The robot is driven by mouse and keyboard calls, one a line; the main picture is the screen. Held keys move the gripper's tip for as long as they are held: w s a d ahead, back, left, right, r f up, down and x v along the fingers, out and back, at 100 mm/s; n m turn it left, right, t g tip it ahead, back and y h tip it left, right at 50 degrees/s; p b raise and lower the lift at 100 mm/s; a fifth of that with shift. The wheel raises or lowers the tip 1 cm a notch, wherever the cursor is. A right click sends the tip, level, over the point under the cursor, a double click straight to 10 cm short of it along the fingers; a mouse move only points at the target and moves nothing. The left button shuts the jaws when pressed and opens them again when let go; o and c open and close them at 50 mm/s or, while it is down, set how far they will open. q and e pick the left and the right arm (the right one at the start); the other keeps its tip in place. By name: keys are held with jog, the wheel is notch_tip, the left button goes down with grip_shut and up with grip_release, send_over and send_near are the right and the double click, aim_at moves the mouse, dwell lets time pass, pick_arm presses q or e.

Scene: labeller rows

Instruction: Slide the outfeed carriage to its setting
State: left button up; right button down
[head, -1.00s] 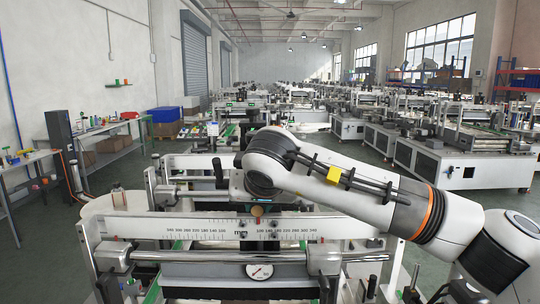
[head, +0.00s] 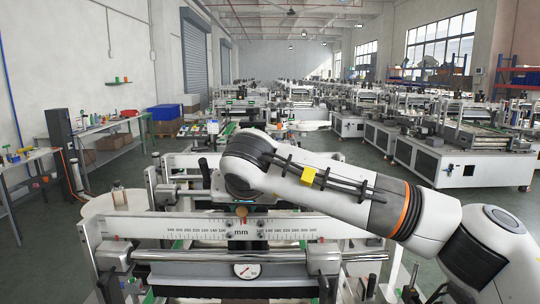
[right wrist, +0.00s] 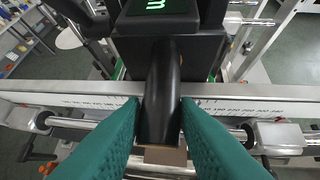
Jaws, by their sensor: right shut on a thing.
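The outfeed carriage (head: 217,190) is a dark block on a crossbar, with a brown knob (head: 241,211) in front and a round dial gauge (head: 246,270) below. The white scale (head: 185,229), marked mm, runs along the bar in front of it. In the right wrist view, the teal fingers of my right gripper (right wrist: 160,112) are shut on the carriage's upright black handle (right wrist: 160,85). A green-lit display (right wrist: 156,4) sits just beyond the handle. In the head view my right arm covers the handle and the gripper. My left gripper is not in view. The scale figures near the carriage are too small to read surely.
A polished round rail (head: 190,256) runs below the scale, with clamp blocks at both ends. A black crank (head: 205,172) stands at the carriage's left. Similar machines (head: 465,150) stand behind and to the right. A workbench (head: 100,130) is at the left wall.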

jog(key=shift+a+r, duration=0.1)
jog(key=shift+a, duration=0.5)
dwell(0.3)
jog(key=c, duration=1.5)
grip_release()
jog(key=o, duration=0.5)
jog(key=shift+a, duration=0.2)
jog(key=shift+c, duration=0.2)
jog(key=shift+d, duration=0.15)
